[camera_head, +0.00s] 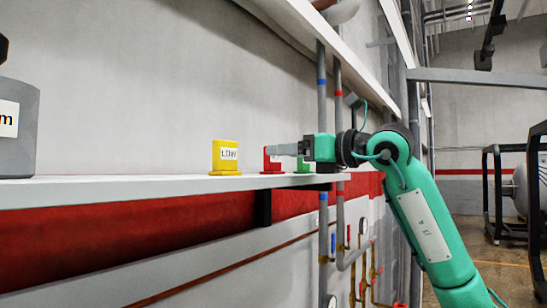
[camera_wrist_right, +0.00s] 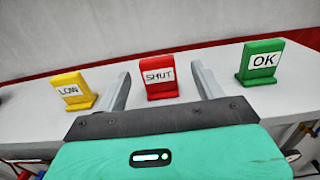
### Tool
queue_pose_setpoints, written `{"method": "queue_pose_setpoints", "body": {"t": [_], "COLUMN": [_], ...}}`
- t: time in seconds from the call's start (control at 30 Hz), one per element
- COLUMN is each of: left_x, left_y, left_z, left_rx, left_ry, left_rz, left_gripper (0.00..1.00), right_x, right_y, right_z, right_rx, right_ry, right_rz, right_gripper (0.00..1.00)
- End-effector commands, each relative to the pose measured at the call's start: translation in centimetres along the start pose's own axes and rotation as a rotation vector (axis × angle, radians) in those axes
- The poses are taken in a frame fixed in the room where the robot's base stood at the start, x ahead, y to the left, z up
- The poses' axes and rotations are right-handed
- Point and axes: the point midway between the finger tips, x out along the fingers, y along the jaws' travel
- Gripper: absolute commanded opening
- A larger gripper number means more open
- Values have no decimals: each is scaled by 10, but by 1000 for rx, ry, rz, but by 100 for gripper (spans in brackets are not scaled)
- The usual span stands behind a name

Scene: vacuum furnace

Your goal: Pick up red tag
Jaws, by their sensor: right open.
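The red tag (camera_wrist_right: 158,77), labelled SHUT, stands upright on the white shelf (camera_wrist_right: 210,57). In the head view the red tag (camera_head: 268,165) is partly hidden by my right gripper (camera_head: 275,150). In the right wrist view my right gripper (camera_wrist_right: 158,82) is open and empty, its fingers pointing toward the red tag. One finger shows on either side of the tag's lower part; whether they reach fully around it I cannot tell. My left gripper is not in view.
A yellow LOW tag (camera_wrist_right: 73,91) stands left of the red tag, and a green OK tag (camera_wrist_right: 262,62) stands to its right. A grey object (camera_head: 18,150) sits at the shelf's left end. A wall rises behind the shelf; pipes (camera_head: 322,110) run near its right end.

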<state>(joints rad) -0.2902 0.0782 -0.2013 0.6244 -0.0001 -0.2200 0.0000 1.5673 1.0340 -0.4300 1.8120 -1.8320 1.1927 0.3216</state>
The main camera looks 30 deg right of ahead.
Motion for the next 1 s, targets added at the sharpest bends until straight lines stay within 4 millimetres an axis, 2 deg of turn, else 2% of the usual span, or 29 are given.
{"method": "queue_pose_setpoints", "body": {"t": [0.03, 0.23, 0.37, 0.57, 0.8, 1.0], "left_x": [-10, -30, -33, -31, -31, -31], "left_y": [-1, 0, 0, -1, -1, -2], "left_z": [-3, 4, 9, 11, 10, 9], "left_rx": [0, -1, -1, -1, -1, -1], "left_ry": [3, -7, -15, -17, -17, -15], "left_rz": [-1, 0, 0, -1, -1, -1], "left_gripper": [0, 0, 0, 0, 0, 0], "right_x": [6, 32, 41, 41, 41, 41], "right_y": [1, 3, 3, 3, 3, 3], "right_z": [5, 8, 6, 4, 4, 4], "right_rx": [0, 1, 0, 0, 0, 0], "right_ry": [3, 5, 1, 0, 0, 0], "right_rz": [3, 2, 1, 1, 1, 1], "right_gripper": [69, 69, 69, 69, 24, 21]}}
